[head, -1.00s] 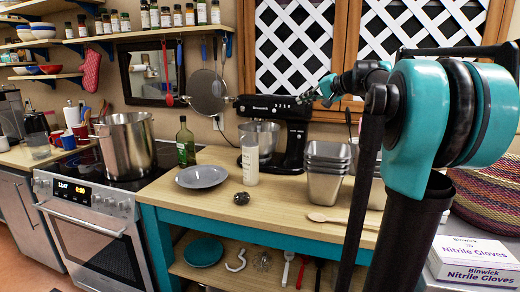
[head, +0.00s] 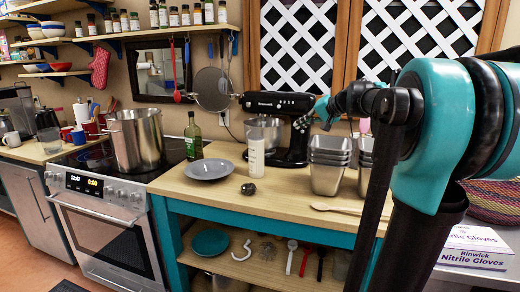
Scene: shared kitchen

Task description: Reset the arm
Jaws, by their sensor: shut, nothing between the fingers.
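My arm fills the right side of the head view, with a large teal joint and dark links. Its far end reaches left toward the black stand mixer (head: 285,104). My gripper (head: 305,121) is small there, shut and empty, in front of the wall beside the mixer's head. Its fingertips are hard to make out against the dark mixer, and I cannot tell the exact gap between them.
A wooden counter holds a grey plate (head: 209,169), a green bottle (head: 193,138), a white bottle (head: 256,153), metal containers (head: 326,176) and a wooden spoon (head: 337,209). A steel pot (head: 135,140) stands on the stove. A glove box (head: 474,246) is at lower right.

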